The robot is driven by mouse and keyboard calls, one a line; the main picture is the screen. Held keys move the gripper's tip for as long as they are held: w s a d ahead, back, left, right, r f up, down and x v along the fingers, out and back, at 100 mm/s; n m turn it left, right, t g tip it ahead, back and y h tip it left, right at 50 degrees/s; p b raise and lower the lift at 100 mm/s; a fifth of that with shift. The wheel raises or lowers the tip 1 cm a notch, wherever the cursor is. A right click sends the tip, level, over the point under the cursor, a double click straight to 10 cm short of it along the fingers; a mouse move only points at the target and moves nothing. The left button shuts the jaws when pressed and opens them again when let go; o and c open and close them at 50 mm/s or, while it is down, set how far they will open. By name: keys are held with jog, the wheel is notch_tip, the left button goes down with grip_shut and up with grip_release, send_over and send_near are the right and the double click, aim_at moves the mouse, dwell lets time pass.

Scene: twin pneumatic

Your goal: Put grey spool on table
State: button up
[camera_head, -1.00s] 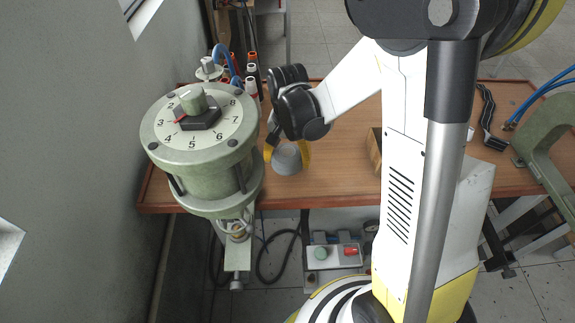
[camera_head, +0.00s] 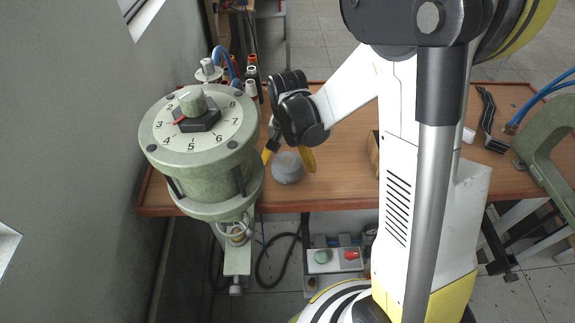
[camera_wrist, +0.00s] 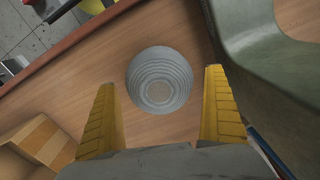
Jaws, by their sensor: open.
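The grey spool (camera_head: 287,168) rests on the wooden table (camera_head: 335,185) near its front edge, to the right of the dial machine. In the wrist view the spool (camera_wrist: 159,80) shows from above as a round ridged grey piece on the wood. My gripper (camera_head: 289,160) is open, with its yellow fingers on either side above the spool. In the wrist view my gripper's fingertips (camera_wrist: 160,77) are spread wider than the spool, with visible gaps, and nothing is held between them.
A green dial machine (camera_head: 205,150) stands close to the left of my gripper. Several small bottles and spools (camera_head: 251,75) stand behind it. A green clamp-like frame (camera_head: 552,165) is at the far right.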

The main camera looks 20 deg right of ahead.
aim_at(288, 160)
notch_tip(288, 160, up, 10)
jog(key=p, duration=0.3)
jog(key=shift+r, duration=0.2)
jog(key=shift+s+r, duration=0.2)
jog(key=shift+r, duration=0.45)
jog(key=s+r+n+t, duration=0.6)
jog(key=s+r, duration=0.4)
jog(key=s, duration=0.2)
jog(key=shift+s+n+t, duration=0.2)
jog(key=shift+n+t, duration=0.1)
jog(key=shift+t, duration=0.3)
jog(key=shift+f, duration=0.1)
